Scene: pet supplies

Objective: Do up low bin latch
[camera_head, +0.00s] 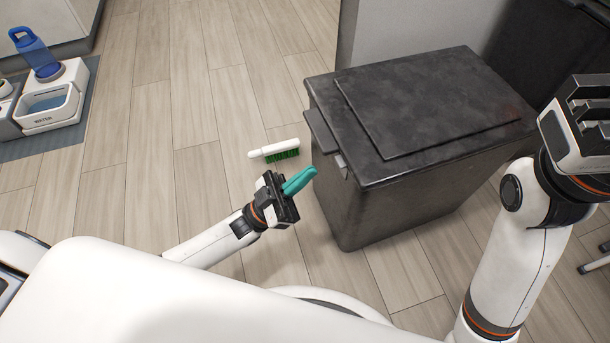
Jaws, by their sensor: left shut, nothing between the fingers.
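A low dark grey bin (375,215) stands on the floor right of centre, with its lid (430,100) lying down on top. A small grey metal latch piece (342,164) shows on the bin's left side just under the lid edge, near a dark protruding tab (320,132). I cannot tell the latch's exact position. My left gripper (299,181) has teal fingers, shut and empty, pointing at the bin's latch side a short way from it.
A white brush with green bristles (275,151) lies on the wooden floor beside the bin. A water dispenser with a blue bottle (38,55) stands on a grey mat (75,125) at upper left. Floor between them is clear. A grey wall stands behind the bin.

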